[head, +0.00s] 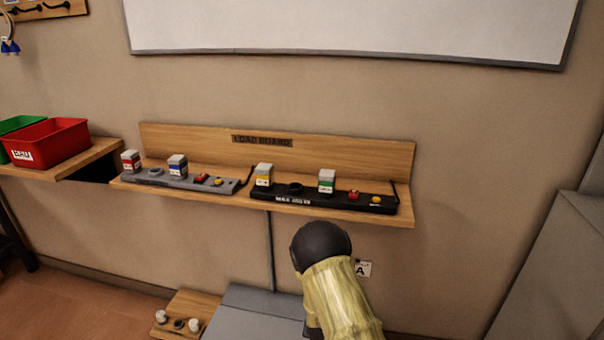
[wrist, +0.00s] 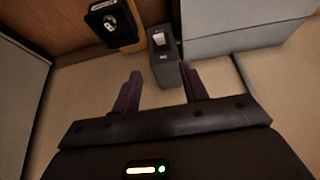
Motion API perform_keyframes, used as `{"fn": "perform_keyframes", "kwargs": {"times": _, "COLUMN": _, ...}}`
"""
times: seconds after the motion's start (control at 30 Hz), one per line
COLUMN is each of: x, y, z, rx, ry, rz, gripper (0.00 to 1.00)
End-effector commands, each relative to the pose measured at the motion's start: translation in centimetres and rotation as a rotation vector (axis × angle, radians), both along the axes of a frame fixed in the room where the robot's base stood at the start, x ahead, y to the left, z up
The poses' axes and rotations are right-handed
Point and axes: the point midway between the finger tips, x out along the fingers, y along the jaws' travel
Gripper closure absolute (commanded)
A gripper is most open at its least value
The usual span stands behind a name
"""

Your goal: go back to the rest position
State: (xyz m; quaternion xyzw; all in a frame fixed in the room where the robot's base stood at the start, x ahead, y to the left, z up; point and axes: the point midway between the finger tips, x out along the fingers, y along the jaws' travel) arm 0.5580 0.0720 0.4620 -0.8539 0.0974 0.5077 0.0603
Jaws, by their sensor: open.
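My gripper (wrist: 160,70) shows in the wrist view with its two dark fingers spread apart and nothing held between them. A grey box with a white top piece (wrist: 163,60) appears beyond the fingertips; I cannot tell how far off it is. In the head view my arm, with a black rounded joint and a yellowish link, rises at the bottom centre, in front of the wall below the shelf. The gripper itself is not visible there.
The wooden load board shelf (head: 350,214) carries a grey strip (head: 190,181) and a black strip (head: 330,201) with coloured-label blocks. A red bin (head: 60,137) and green bin (head: 18,123) stand left. A grey cabinet (wrist: 245,28) is upper right in the wrist view.

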Motion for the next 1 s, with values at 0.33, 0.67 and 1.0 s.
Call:
{"fn": "perform_keyframes", "kwargs": {"times": 0.33, "x": -2.5, "y": -1.5, "z": 9.9, "rx": 0.054, "ry": 0.075, "rz": 0.037, "gripper": 0.56}}
{"fn": "perform_keyframes", "kwargs": {"times": 0.67, "x": -8.2, "y": -3.6, "z": 19.0, "rx": 0.077, "ry": 0.153, "rz": 0.108, "gripper": 0.56}}
{"fn": "perform_keyframes", "kwargs": {"times": 1.0, "x": -15.9, "y": -5.9, "z": 25.4, "rx": 0.058, "ry": 0.221, "rz": 0.185, "gripper": 0.56}}
